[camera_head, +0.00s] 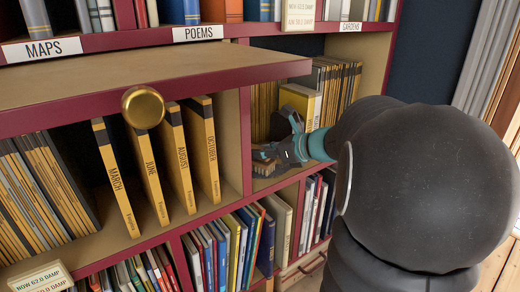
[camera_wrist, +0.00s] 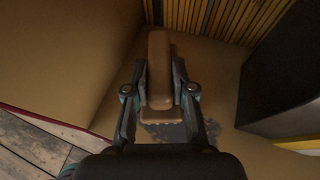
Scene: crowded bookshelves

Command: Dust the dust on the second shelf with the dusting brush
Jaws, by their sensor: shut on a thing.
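My gripper (camera_head: 287,150) reaches into the right-hand compartment of the shelf, under the row with the POEMS and GARDENS labels. It is shut on the dusting brush (camera_head: 264,162). In the wrist view the brush (camera_wrist: 159,68) is a brown wooden block between the fingers (camera_wrist: 160,88), pointing toward the back of the compartment. A dark, ragged-edged dust patch (camera_wrist: 185,133) lies on the tan shelf board (camera_wrist: 205,62), just below and beside the near end of the brush. The bristles are hidden, so I cannot tell whether they touch the board.
A row of yellow-spined magazines (camera_wrist: 215,18) stands at the back. A dark box-like item (camera_wrist: 283,75) stands to the right in the wrist view. A tan divider (camera_head: 232,145) bounds the left. A brass knob (camera_head: 143,107) sits on the open panel in front of the left compartment.

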